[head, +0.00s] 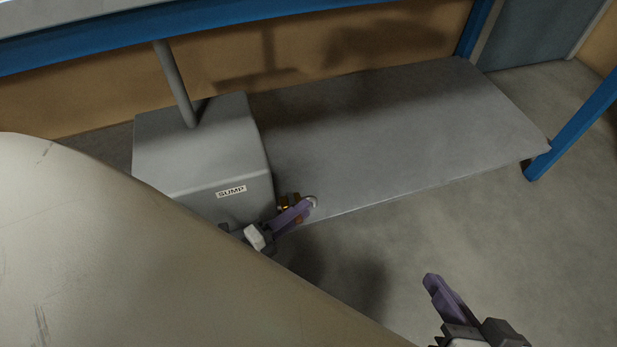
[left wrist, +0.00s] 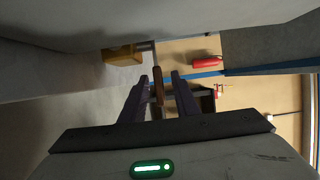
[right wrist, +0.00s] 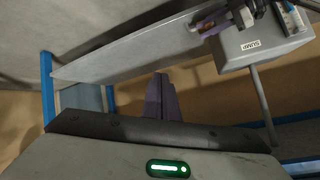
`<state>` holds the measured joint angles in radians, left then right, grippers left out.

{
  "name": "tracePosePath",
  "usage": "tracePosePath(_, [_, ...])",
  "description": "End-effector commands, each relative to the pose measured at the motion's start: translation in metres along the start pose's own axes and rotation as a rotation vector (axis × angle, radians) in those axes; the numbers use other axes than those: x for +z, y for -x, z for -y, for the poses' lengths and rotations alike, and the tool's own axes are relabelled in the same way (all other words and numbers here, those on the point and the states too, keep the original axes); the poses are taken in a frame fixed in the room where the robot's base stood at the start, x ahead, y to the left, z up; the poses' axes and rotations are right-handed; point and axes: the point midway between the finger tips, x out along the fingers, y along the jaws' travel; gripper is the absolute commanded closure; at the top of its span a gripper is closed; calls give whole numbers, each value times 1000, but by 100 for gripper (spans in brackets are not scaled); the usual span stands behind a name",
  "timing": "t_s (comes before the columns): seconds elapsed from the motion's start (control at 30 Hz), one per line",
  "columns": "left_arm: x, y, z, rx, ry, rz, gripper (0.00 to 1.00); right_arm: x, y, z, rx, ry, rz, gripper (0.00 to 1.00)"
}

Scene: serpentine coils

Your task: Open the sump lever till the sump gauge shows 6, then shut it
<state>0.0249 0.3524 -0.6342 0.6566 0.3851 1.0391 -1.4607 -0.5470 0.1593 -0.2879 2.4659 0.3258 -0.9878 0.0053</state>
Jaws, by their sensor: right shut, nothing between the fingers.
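The grey sump box (head: 190,150) with a SUMP label (head: 231,191) stands on the low shelf; it also shows upper right in the right wrist view (right wrist: 275,50). A brass valve (left wrist: 122,55) sits at its front, with a reddish-brown lever handle (left wrist: 158,88). My left gripper (head: 300,209) is at the handle. In the left wrist view its fingers (left wrist: 160,77) are apart, one on each side of the handle, with gaps visible. My right gripper (head: 430,280) is shut and empty, low over the floor to the right.
A grey shelf (head: 390,130) extends right of the box, with a blue frame leg (head: 570,125) at its end. A pipe (head: 175,85) rises from the box. My pale arm covers the lower left. A red object (left wrist: 205,60) shows in the left wrist view. Floor at right is clear.

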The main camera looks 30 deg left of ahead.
Motion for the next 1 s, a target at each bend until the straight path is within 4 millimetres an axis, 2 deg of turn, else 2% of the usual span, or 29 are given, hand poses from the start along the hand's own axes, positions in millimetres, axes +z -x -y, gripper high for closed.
tracePosePath(0.03, [0, -9, -1, -2, 0, -1, 72, 0, 0, 1, -5, -2, -7, 100])
tracePosePath(0.2, [0, -28, -1, 0, 0, 0, 72, -3, 1, 4, -17, -6, -23, 100])
tracePosePath(0.57, [0, -33, 0, 2, 1, 0, 72, -5, 2, 5, -20, -8, -29, 100])
tracePosePath(0.73, [0, -33, 0, 2, 1, 0, 99, -5, 2, 5, -21, -8, -30, 100])
tracePosePath(1.0, [0, -32, 0, 1, 2, 4, 100, -6, 2, 5, -21, -8, -31, 100])
